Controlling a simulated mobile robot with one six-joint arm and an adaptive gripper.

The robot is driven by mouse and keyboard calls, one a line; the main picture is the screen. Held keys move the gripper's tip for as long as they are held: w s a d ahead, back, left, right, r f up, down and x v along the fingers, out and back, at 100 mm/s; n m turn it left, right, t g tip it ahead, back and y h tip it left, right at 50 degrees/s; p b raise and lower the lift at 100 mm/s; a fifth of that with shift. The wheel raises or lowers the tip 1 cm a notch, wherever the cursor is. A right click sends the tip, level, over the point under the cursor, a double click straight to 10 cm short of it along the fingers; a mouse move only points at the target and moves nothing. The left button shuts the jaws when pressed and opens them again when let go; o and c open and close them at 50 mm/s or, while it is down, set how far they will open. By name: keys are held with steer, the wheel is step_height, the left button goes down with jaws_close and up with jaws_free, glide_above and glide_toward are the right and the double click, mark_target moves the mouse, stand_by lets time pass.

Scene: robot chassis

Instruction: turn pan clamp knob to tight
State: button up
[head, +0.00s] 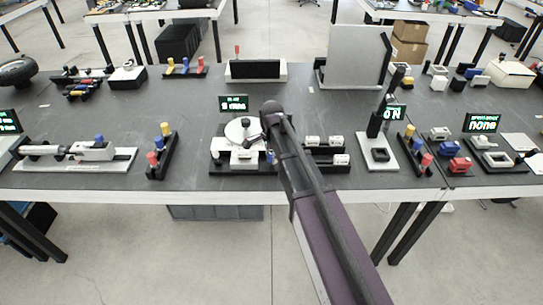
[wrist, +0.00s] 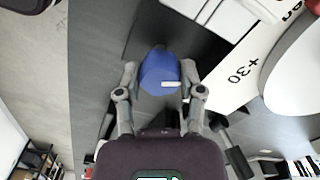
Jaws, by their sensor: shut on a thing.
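The blue pan clamp knob (wrist: 158,72) sits between the two fingers of my gripper (wrist: 160,80) in the wrist view. The fingers are shut on its sides, and a short white mark shows on the knob. In the head view only a small blue part of the knob (head: 269,157) shows beside my arm.
A small display (head: 233,103) stands behind the dial; its text is too small to read surely. A dark rack with white blocks (head: 327,149) is right of my arm. A black stand with coloured knobs (head: 161,152) is to the left.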

steer(key=shift+s, duration=0.1)
steer(key=o, duration=1.2)
steer(key=shift+n, duration=0.3)
